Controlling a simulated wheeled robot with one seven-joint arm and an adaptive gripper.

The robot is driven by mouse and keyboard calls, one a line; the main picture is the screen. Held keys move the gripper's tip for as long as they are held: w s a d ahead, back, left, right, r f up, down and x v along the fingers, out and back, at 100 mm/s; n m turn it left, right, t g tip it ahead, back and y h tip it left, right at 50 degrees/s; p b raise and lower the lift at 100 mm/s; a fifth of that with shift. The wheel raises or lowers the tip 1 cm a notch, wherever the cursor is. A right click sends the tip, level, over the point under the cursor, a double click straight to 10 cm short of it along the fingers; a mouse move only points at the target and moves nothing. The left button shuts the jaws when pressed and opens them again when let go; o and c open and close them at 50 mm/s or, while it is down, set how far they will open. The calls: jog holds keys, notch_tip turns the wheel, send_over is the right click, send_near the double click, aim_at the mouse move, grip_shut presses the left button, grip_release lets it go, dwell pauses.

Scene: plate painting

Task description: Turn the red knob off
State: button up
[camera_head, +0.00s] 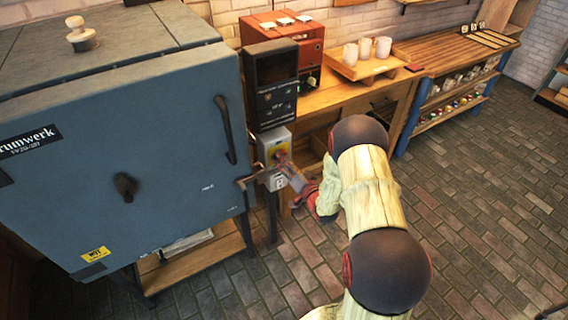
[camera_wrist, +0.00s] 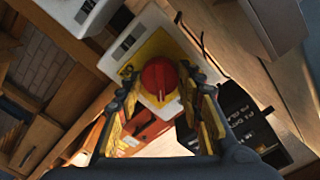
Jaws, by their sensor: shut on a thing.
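The red knob (camera_wrist: 160,76) sits on a yellow plate (camera_wrist: 150,46) on the front of a pale grey switch box (camera_wrist: 167,18). In the head view the switch box (camera_head: 267,148) is on a post at the right of the blue kiln, and the knob (camera_head: 279,155) shows small at its front. My gripper (camera_wrist: 162,84) has one finger on each side of the knob and is shut on it. In the head view my gripper (camera_head: 287,166) reaches the box from the lower right. The knob's exact pointing is hard to tell.
The blue kiln (camera_head: 130,150), with a dark door handle (camera_head: 225,130), fills the left. A black control panel (camera_head: 272,85) stands above the switch box. A wooden bench (camera_head: 335,95) with a red machine (camera_head: 285,40) and pale cups (camera_head: 366,50) is behind. Brick floor (camera_head: 480,200) is open at right.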

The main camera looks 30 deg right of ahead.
jog(key=shift+f+n+b, duration=0.1)
jog(key=shift+n+b, duration=2.1)
jog(key=shift+n, duration=1.9)
jog(key=o, duration=1.2)
jog(key=shift+s, duration=0.15)
jog(key=s, duration=1.1)
jog(key=shift+s+d, duration=0.15)
jog(key=shift+s, duration=0.2)
